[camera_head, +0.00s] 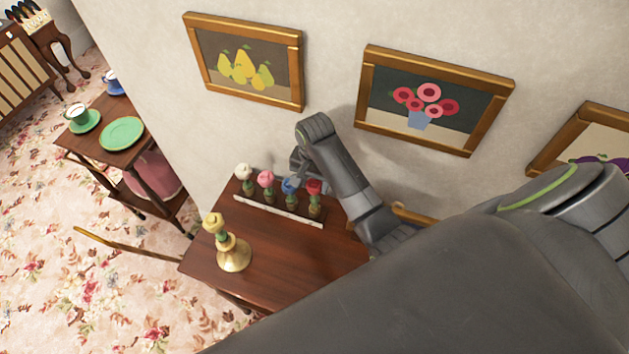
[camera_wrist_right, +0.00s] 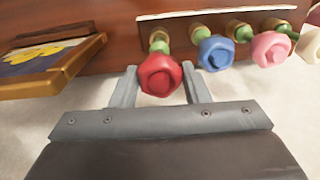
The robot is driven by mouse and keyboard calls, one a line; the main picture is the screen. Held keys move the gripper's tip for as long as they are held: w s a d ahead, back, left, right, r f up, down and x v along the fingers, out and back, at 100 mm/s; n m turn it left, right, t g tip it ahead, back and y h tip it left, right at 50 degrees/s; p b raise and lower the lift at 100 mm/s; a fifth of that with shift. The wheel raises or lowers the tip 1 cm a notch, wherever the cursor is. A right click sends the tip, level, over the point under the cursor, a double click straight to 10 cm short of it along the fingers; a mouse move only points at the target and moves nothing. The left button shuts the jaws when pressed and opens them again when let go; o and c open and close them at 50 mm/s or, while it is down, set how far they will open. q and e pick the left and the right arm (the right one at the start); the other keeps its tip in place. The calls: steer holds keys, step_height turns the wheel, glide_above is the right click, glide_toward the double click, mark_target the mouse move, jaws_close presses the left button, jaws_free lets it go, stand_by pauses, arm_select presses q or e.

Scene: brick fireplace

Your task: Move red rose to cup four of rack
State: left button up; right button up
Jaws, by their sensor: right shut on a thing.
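The rack (camera_head: 285,211) is a pale strip on the wooden table with a row of brass cups. White (camera_head: 244,173), pink (camera_head: 265,179), blue (camera_head: 290,186) and red roses stand along it. The red rose (camera_head: 314,187) is at the right end in the head view; its green stem reaches down to the end cup. In the wrist view the red rose (camera_wrist_right: 160,74) sits between the fingers of my right gripper (camera_wrist_right: 163,88), which is shut on it. The blue rose (camera_wrist_right: 215,52) is close beside one finger. My left gripper is not in view.
A brass candlestick (camera_head: 233,252) stands on the table (camera_head: 285,258) at the front left of the rack. The wall with framed pictures (camera_head: 434,100) is close behind. A small frame (camera_wrist_right: 50,65) is beside the gripper in the wrist view.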

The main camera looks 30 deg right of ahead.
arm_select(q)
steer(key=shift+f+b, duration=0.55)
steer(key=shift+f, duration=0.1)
arm_select(e)
steer(key=shift+f, duration=2)
steer(key=o, duration=0.9)
